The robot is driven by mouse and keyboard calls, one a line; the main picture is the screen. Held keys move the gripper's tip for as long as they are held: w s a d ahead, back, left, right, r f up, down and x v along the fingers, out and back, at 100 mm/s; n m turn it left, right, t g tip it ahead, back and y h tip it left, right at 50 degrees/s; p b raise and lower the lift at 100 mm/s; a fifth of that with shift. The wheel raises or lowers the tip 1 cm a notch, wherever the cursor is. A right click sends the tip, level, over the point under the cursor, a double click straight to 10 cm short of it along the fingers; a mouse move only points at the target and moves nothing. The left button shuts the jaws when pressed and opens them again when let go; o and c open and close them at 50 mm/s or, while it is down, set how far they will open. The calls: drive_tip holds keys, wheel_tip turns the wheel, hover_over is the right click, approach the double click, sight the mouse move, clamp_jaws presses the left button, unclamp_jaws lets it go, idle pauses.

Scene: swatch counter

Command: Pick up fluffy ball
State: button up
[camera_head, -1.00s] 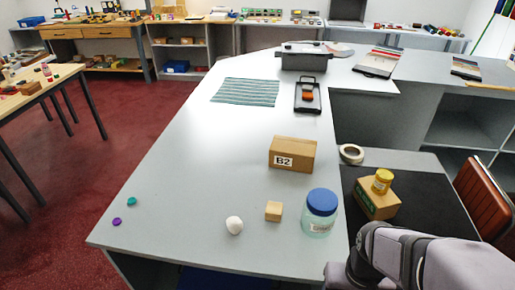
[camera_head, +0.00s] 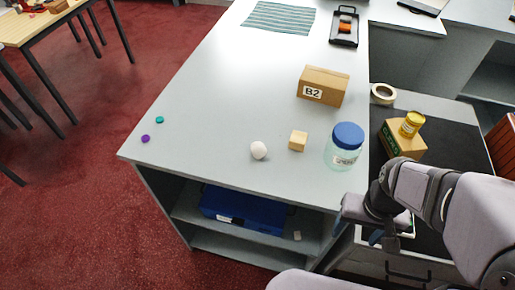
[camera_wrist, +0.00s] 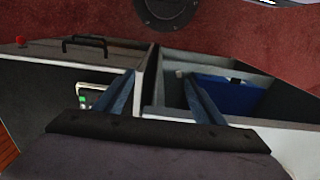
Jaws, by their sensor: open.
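The fluffy ball (camera_head: 258,150) is small, white and round. It rests on the grey counter (camera_head: 215,110) near its front edge, left of a small wooden block (camera_head: 298,141). My gripper shows in the wrist view (camera_wrist: 160,95) with its two fingers spread apart and nothing between them. In the head view my arm is at the right, with its end low beside the counter's front right corner, well apart from the ball. The ball is not visible in the wrist view.
A jar with a blue lid (camera_head: 345,147) stands right of the block. A cardboard box marked B2 (camera_head: 323,87) is behind it. Teal (camera_head: 159,119) and purple (camera_head: 145,139) discs lie at the left. A blue bin (camera_head: 243,207) sits on the shelf below.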

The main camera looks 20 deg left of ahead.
idle(0.4)
drive_tip(key=shift+c, duration=0.8)
